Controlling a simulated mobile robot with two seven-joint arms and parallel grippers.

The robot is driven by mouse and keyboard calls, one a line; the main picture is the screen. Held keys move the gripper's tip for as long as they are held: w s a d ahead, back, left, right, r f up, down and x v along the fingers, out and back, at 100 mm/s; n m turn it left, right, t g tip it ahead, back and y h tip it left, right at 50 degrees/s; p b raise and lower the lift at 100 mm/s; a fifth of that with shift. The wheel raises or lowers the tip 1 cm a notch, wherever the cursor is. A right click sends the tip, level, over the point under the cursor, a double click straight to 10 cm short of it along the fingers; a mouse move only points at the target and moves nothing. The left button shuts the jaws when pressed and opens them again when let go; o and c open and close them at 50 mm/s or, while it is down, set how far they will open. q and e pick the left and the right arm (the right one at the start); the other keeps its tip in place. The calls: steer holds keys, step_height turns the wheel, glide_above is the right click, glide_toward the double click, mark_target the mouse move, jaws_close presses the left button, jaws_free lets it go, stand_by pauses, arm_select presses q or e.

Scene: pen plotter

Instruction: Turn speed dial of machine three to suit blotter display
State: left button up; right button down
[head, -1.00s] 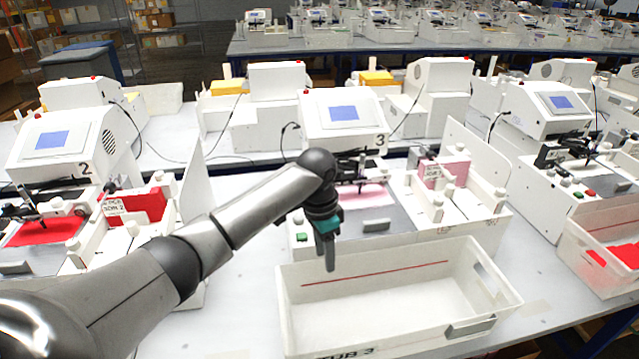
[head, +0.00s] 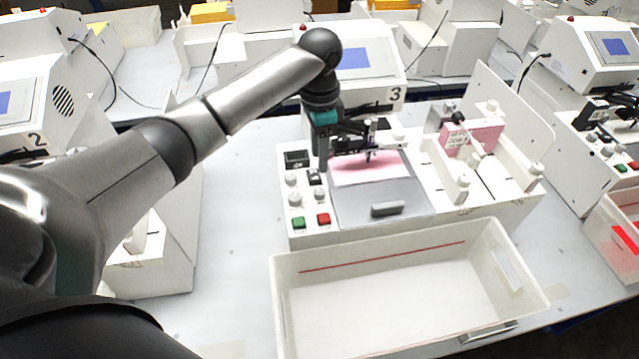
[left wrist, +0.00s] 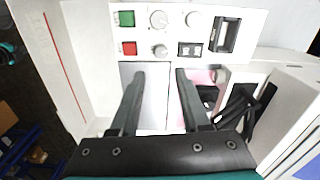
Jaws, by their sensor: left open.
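Machine three (head: 396,95) is white, with a "3" on its side and a blue screen (head: 356,59). Its control panel (head: 284,212) carries several pale round dials, including one at the front (head: 296,199), plus green (head: 298,223) and red (head: 323,219) buttons. I cannot tell which dial sets speed. My left gripper (head: 323,160) is over the machine's rear left part, pointing down. In the left wrist view the gripper (left wrist: 160,73) is open and empty over the grey bed, with dials (left wrist: 158,19) ahead of the fingertips, apart from them. My right gripper is not in view.
A pink sheet (head: 370,168) lies on the bed under the pen carriage. A pink card with writing (head: 470,141) stands in the holder at right. A white tub (head: 400,300) with a red line sits in front. Machine two (head: 40,100) stands at left.

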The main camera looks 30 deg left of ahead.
mark_target(320, 191)
arm_select(q)
step_height(320, 191, down, 11)
steer(key=shift+w+f, duration=0.1)
steer(key=shift+c, duration=0.4)
jaws_close()
